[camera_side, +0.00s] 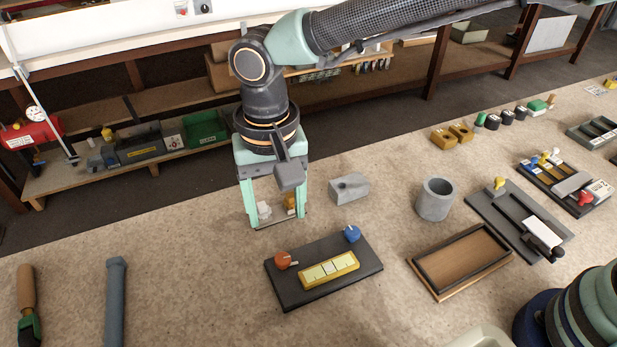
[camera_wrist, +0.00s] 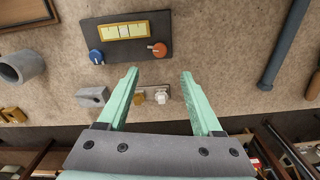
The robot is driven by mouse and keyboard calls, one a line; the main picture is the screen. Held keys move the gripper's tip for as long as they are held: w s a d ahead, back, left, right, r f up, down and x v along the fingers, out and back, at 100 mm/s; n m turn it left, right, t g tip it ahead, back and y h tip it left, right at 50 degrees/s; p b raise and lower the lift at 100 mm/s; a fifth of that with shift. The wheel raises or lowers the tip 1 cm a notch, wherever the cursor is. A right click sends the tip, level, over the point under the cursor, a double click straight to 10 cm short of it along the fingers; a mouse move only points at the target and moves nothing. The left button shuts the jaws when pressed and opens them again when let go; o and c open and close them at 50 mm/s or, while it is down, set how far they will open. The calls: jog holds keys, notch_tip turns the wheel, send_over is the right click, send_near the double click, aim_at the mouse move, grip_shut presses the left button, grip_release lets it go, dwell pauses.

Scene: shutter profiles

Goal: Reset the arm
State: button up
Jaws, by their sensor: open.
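My gripper (camera_side: 275,222) is open, its two pale green fingers pointing down over the bench near its far edge. It also shows in the wrist view (camera_wrist: 159,75), with empty space between the fingertips.
A dark board (camera_side: 336,285) with an orange knob, a blue knob and a yellow strip lies in front. To the right are a grey block (camera_side: 349,188), a grey cylinder (camera_side: 435,199) and a wooden tray (camera_side: 427,281). A blue-grey bar (camera_side: 116,300) lies left. Bench between is clear.

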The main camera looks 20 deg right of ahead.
jog(key=shift+r, duration=0.3)
jog(key=w+d+r+t, duration=0.1)
jog(key=d+r, duration=0.2)
jog(key=d, duration=0.3)
jog(key=w+d+r+t+y, duration=0.1)
jog(key=d+r, duration=0.2)
jog(key=d, duration=0.4)
jog(key=w+d+r+t, duration=0.1)
jog(key=d+r, duration=0.2)
jog(key=d, duration=0.3)
jog(key=s+d+n+t, duration=0.1)
jog(key=s+d, duration=0.3)
jog(key=d, duration=0.4)
jog(key=s+d+n+t+h, duration=0.1)
jog(key=s+d, duration=0.2)
jog(key=d, duration=0.4)
jog(key=shift+s+d+r+t, duration=0.3)
jog(key=shift+s+d, duration=0.05)
jog(key=shift+d, duration=0.05)
